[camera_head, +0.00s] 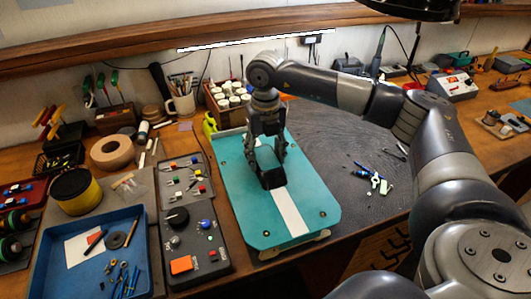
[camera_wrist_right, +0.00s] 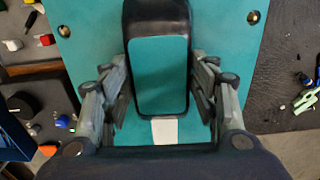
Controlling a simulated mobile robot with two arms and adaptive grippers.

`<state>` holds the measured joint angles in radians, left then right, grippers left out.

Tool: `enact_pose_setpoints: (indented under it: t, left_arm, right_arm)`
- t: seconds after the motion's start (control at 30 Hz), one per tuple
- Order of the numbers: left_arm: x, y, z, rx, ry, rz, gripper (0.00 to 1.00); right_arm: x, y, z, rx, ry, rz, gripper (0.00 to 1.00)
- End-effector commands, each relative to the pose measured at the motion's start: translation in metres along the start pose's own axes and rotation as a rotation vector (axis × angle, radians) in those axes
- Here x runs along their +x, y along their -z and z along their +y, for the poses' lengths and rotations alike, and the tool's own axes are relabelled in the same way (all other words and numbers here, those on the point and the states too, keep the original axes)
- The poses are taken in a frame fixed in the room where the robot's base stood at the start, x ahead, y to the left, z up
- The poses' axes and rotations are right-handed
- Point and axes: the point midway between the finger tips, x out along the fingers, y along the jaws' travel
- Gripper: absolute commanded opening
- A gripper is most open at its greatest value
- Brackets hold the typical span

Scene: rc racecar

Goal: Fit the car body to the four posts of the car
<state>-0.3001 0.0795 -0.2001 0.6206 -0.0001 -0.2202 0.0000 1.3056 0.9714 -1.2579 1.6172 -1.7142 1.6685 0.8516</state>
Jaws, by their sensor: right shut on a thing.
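The teal car body (camera_head: 240,190) with a white stripe lies roughly flat over the mat, and its black-framed cabin (camera_head: 273,180) stands up from the middle. My right gripper (camera_head: 267,160) comes down from above and is shut on the cabin, a finger on each side. In the right wrist view the gripper (camera_wrist_right: 161,100) straddles the cabin (camera_wrist_right: 157,70). Small round metal spots show near the body's corners, such as the one at the front (camera_head: 266,233); I cannot tell whether they are post tips or holes. The chassis is mostly hidden under the body. My left gripper is out of view.
A control box (camera_head: 205,262) with knobs and buttons stands close on the left, beside a blue tray (camera_head: 55,280). Small blue and green parts (camera_head: 375,183) lie on the dark mat (camera_head: 330,140) to the right. A crate of white jars (camera_head: 230,98) stands behind.

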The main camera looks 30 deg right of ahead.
Motion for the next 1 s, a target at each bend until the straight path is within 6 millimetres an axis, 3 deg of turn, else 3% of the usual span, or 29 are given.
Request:
enact_pose_setpoints:
  t: [0.5, 0.53, 0.6, 1.0]
  left_arm:
    - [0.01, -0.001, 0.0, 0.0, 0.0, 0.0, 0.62]
    - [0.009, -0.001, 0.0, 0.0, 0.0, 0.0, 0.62]
    - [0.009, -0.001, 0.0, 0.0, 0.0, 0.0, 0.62]
    - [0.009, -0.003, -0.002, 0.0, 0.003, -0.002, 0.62]
  right_arm:
    - [0.014, 0.0, 0.0, 0.0, 0.0, -0.001, 0.31]
    - [0.012, 0.0, 0.0, 0.0, 0.0, -0.002, 0.61]
    - [0.012, 0.0, 0.0, 0.0, 0.0, -0.001, 0.77]
    - [0.011, 0.0, 0.0, 0.0, 0.0, -0.001, 0.78]
